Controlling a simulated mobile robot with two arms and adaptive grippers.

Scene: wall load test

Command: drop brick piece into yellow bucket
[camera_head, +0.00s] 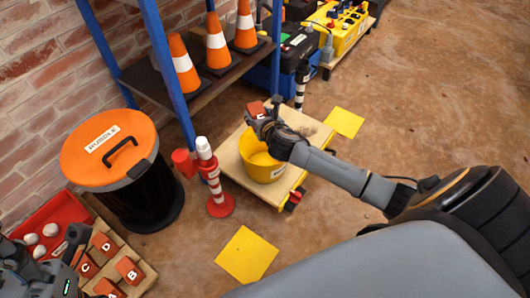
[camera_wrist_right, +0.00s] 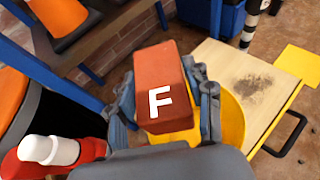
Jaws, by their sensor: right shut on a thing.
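My right gripper (camera_head: 262,118) is shut on a red brick piece (camera_head: 257,109). In the right wrist view the brick (camera_wrist_right: 160,85) shows a white letter F and sits between the two fingers (camera_wrist_right: 165,100). The yellow bucket (camera_head: 262,168) stands on a wooden-topped cart (camera_head: 231,162). The brick and gripper are above the bucket's far part in the head view. In the wrist view the bucket (camera_wrist_right: 231,122) shows behind the brick, which hides much of it. My left gripper (camera_head: 72,252) is at the lower left, near several lettered bricks; its fingers are unclear.
A black bin with an orange lid (camera_head: 95,165) and a red-white post (camera_head: 213,180) stand left of the cart. A blue-framed shelf (camera_head: 160,60) with traffic cones is behind. Lettered bricks (camera_head: 130,270) lie on a board. Yellow floor squares (camera_head: 246,255) lie nearby.

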